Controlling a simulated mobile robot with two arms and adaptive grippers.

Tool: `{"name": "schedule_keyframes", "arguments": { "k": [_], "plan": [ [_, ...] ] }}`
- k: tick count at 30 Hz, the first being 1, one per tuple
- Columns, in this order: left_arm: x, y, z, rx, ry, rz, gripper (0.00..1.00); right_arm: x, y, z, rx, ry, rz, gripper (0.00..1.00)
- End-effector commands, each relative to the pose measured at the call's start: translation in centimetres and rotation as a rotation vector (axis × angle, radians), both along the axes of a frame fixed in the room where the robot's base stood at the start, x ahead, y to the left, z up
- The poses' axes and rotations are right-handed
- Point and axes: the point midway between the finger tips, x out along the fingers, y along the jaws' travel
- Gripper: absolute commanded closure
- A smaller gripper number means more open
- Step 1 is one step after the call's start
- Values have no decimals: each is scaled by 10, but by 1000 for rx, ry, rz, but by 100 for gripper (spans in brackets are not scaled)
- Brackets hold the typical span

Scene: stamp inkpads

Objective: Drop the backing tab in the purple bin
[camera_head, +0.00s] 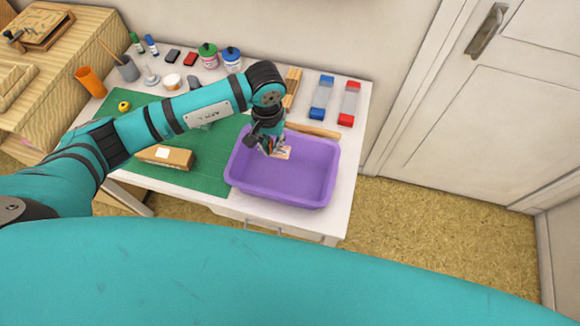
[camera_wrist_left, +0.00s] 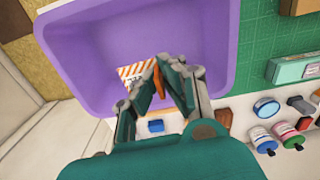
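The purple bin (camera_head: 312,187) stands on the near right part of the table. My left gripper (camera_head: 270,150) reaches down over its far left part. In the wrist view, the left gripper's fingertips (camera_wrist_left: 165,75) close together over the purple bin (camera_wrist_left: 100,50). A thin orange piece (camera_wrist_left: 158,82), apparently the backing tab, is between them. A white card with orange stripes (camera_wrist_left: 135,72) shows beside the fingertips; I cannot tell whether it touches them or lies in the bin. My right gripper is in neither view.
A green mat (camera_head: 210,181) lies left of the bin, with a brown box (camera_head: 165,157) on it. Ink bottles (camera_head: 208,56), a blue pad (camera_head: 321,97) and a red pad (camera_head: 348,104) stand farther back. The bin's right part is clear.

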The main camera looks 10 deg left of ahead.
Motion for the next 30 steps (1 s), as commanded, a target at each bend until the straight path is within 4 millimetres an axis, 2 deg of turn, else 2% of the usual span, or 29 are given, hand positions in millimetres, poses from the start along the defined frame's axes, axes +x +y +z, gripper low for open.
{"name": "schedule_keyframes", "arguments": {
  "k": [3, 10, 18, 24, 25, 30],
  "plan": [
    [-1, 0, -18, 0, 2, 1, 100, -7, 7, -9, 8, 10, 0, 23],
    [0, 0, -42, -2, 0, 0, 100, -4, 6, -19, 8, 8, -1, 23],
    [0, 0, -50, -1, -1, 1, 100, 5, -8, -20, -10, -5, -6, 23],
    [0, 0, -50, -1, -1, 0, 100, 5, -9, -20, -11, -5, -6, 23],
    [0, 0, -50, -1, -1, 0, 93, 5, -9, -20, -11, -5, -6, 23],
    [0, 0, -50, -1, -1, 0, 71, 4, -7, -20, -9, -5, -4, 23]
  ]
}}
